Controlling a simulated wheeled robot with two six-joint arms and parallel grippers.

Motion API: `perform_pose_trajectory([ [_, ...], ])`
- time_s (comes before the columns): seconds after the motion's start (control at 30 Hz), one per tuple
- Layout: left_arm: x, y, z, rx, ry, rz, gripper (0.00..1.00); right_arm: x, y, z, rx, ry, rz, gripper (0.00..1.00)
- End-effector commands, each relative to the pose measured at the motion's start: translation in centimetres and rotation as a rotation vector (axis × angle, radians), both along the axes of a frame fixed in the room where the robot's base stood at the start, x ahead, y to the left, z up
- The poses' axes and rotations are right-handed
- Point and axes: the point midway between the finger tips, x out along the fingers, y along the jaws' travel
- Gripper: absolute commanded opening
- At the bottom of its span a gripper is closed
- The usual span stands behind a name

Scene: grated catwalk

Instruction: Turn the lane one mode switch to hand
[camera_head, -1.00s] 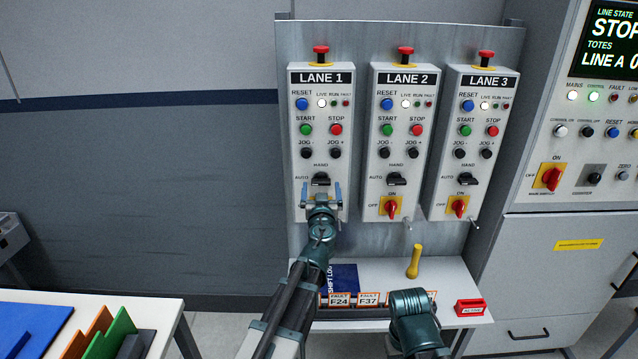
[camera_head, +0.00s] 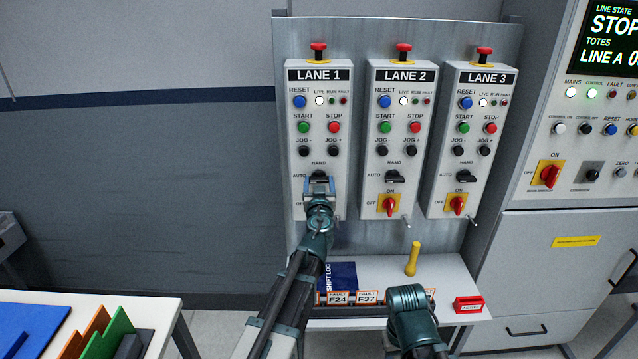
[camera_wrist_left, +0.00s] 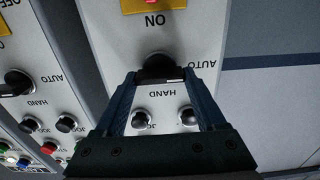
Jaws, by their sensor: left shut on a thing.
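The lane 1 mode switch is a black rotary knob (camera_head: 319,175) on the LANE 1 box (camera_head: 298,180), between the AUTO label at its left and the HAND label above it. My left gripper (camera_head: 319,186) is at the knob and shut on it. The left wrist view shows the panel upside down, with the knob (camera_wrist_left: 158,66) between my two blue fingertips (camera_wrist_left: 160,78). The knob's pale mark appears on the AUTO side, partly hidden by the fingers. My gripper covers most of the red OFF/ON switch below. My right gripper is out of view.
The LANE 2 box (camera_head: 402,160) and LANE 3 box (camera_head: 472,155) stand close to the right, with similar knobs. A shelf below holds a yellow-handled object (camera_head: 412,258), fault cards (camera_head: 366,297) and a red block (camera_head: 468,304). A table (camera_head: 160,310) is at lower left.

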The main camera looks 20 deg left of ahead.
Motion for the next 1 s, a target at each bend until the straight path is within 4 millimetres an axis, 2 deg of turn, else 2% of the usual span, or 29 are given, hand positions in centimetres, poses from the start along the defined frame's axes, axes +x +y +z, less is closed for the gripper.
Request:
perform_pose_trajectory([
  [0.37,-0.02,-0.04,-0.01,0.118,0.034,0.0,0.17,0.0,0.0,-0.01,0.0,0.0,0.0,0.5],
  [1.0,0.02,-0.21,-0.1,0.686,0.197,0.0,0.17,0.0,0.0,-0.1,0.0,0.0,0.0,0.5],
])
